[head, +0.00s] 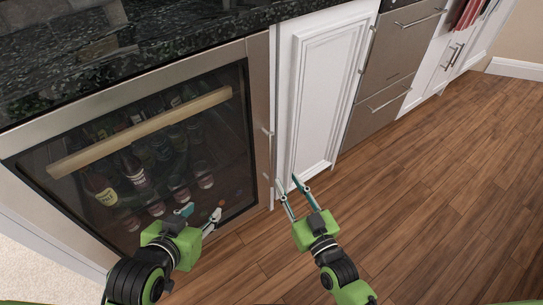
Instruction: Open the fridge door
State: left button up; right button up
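The fridge (262,105) is at the left, built in under a dark counter. Its glass door is shut in a steel frame, and bottles show behind the glass. A long pale bar handle (140,131) runs slantwise across the upper part of the door. My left gripper (200,212) is in front of the lower part of the door, below the handle and apart from it. Its fingers are spread and empty. My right gripper (288,182) is right of the fridge, in front of the white cabinet's lower edge. Its fingers are parted and empty.
A white cabinet door (318,95) stands right of the fridge, then steel drawers (385,75) and more white cabinets. The dark stone counter (150,30) overhangs above. The wooden floor (440,190) at the right is clear.

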aim_at(273, 155)
jog(key=b+x, duration=0.1)
jog(key=x, duration=0.6)
jog(key=shift+f+b, duration=0.1)
jog(key=shift+b, duration=0.25)
jog(key=b+x, duration=0.1)
jog(key=x, duration=0.3)
jog(key=shift+w+a, duration=0.15)
jog(key=shift+w, duration=0.2)
pick_arm(q)
jog(key=w+d+r+t+h, duration=0.1)
jog(key=w+d+r+t, duration=0.1)
jog(key=r, duration=0.5)
jog(key=w+d+r+t+h, duration=0.1)
jog(key=w+r+t, duration=0.3)
jog(key=r+t, duration=0.2)
jog(key=shift+w+d+r+t+h, duration=0.3)
jog(key=shift+d+r+h, duration=0.1)
jog(key=shift+r, duration=0.75)
pick_arm(e)
jog(key=shift+w+a, duration=0.1)
jog(key=shift+w, duration=0.15)
grip_shut()
